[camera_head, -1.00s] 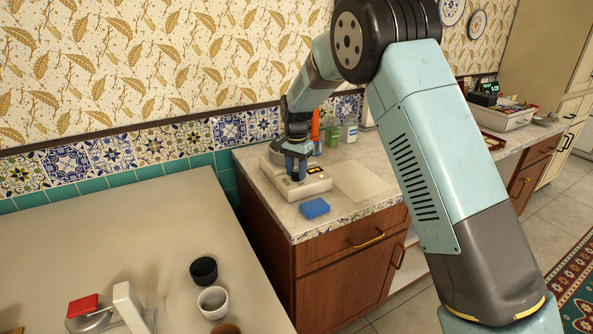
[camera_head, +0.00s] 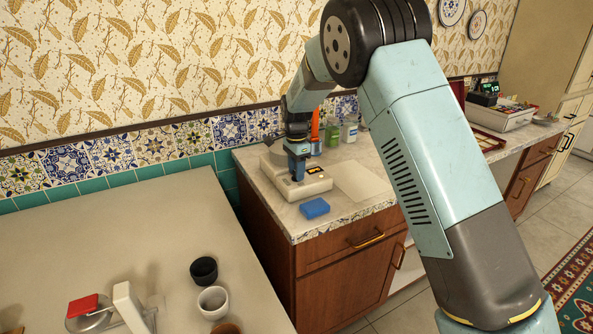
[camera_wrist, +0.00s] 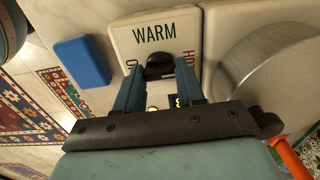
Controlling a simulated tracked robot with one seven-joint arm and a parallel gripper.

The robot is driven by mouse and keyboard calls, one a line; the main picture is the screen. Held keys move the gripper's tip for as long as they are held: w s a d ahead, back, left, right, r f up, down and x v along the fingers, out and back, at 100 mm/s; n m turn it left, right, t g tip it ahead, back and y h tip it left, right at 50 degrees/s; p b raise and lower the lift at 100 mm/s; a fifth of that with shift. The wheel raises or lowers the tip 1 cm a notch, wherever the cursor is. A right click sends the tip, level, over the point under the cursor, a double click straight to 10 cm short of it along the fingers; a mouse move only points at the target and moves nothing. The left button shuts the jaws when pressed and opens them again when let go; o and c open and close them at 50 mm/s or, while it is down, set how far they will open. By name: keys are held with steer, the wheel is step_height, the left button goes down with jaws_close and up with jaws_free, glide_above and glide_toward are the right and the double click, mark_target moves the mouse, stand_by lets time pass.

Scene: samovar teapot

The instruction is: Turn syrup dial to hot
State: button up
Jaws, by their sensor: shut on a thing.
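The syrup dial (camera_wrist: 160,66) is a dark knob on a cream-white warmer (camera_wrist: 125,33). Its panel reads "WARM" at the top and "HOT" at the right, with a partly covered word at the left. The warmer also shows in the head view (camera_head: 318,187) on the counter. My gripper (camera_wrist: 160,76) points down at the panel, its two blue fingers on either side of the dial and shut on it. It also shows in the head view (camera_head: 298,179). The fingers hide part of the dial, and I cannot tell which word it points to.
A blue sponge (camera_head: 314,208) lies in front of the warmer, also seen in the wrist view (camera_wrist: 82,62). A round metal vessel (camera_wrist: 270,60) is beside the panel. Bottles, including a green one (camera_head: 333,135), stand behind. A pale board (camera_head: 360,181) lies to the right.

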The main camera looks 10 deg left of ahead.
steer(key=shift+w+d+r, duration=0.1)
steer(key=shift+w+r, duration=0.05)
steer(key=shift+w, duration=0.05)
steer(key=o, duration=1)
steer(key=shift+s, duration=0.1)
steer(key=shift+o, duration=0.2)
step_height(320, 180, up, 14)
steer(key=shift+f, duration=0.25)
